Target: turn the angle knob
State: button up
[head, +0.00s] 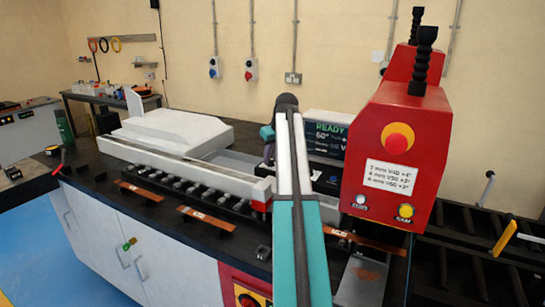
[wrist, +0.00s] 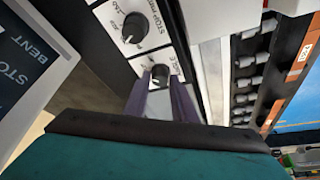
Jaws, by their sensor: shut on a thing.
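The angle knob (wrist: 160,74) is a small black dial on a white panel in the wrist view, with its label partly covered. My gripper (wrist: 161,80) has its two purple fingers on either side of the knob, shut on it. In the head view my teal and white arm stands in front of the panel and hides the knob and most of the gripper.
A second black knob, marked STOP (wrist: 133,27), sits close beside the angle knob. The display (head: 325,138) reads READY and 60°. A red housing (head: 400,150) with an emergency button stands to the right. Copper bars (head: 205,218) lie on the dark bench.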

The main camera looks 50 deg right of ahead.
jog(key=o, duration=1)
jog(key=b+v, duration=0.2)
jog(key=v, duration=1.1)
jog(key=shift+s+r+b, duration=0.1)
jog(key=shift+r+b, duration=0.2)
jog(key=shift+r, duration=0.05)
jog(key=shift+f, duration=0.15)
jog(key=p, duration=0.2)
send_near(271, 159)
jog(key=shift+x, duration=2.6)
